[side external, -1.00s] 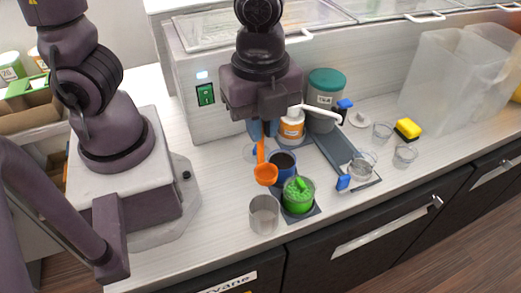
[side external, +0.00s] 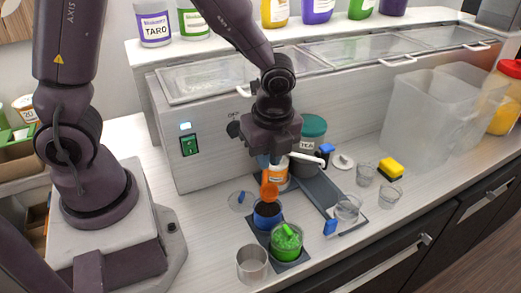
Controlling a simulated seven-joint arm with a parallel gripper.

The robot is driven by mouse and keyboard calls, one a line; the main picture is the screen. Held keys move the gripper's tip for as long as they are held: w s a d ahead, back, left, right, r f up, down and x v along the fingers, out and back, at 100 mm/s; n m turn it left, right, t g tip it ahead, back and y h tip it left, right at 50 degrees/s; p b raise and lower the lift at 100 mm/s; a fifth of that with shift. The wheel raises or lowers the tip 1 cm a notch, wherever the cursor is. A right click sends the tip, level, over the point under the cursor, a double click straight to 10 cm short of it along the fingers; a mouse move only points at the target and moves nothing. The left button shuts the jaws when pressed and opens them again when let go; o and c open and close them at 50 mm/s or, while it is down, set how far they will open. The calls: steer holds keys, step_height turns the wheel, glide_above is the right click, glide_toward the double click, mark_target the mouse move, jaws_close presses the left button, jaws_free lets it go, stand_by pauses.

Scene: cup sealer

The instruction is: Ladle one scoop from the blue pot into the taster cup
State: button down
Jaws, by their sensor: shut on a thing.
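My gripper (side external: 271,160) points down over the pots and is shut on the handle of an orange ladle (side external: 270,190). The ladle's bowl is at the blue pot (side external: 267,221), over its rear rim; I cannot tell whether it touches the contents. The blue pot holds something dark. An empty-looking clear cup (side external: 252,263) stands at the front left of the pots. Another clear cup (side external: 347,207) stands on the grey track, and two small clear cups (side external: 366,174) (side external: 390,196) stand farther right. I cannot tell which is the taster cup.
A green pot (side external: 286,243) stands right in front of the blue pot.

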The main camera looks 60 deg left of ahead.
mark_target(266, 192)
steer(key=shift+f, duration=3.5)
steer(key=shift+r, duration=0.1)
steer(key=shift+r, duration=3.3)
steer(key=w+d+r+m+h, duration=0.1)
steer(key=w+d+m, duration=0.25)
steer(key=w, duration=0.65)
steer(key=w+d+r+m, duration=0.1)
steer(key=w+d+m, duration=0.25)
steer(key=w, duration=0.65)
steer(key=s+a+f+t+h, duration=0.3)
steer(key=s+f+t, duration=0.5)
steer(key=t, duration=0.8)
steer(key=shift+s+f+h, duration=0.4)
steer(key=shift+s+h, duration=0.2)
steer(key=shift+s, duration=0.45)
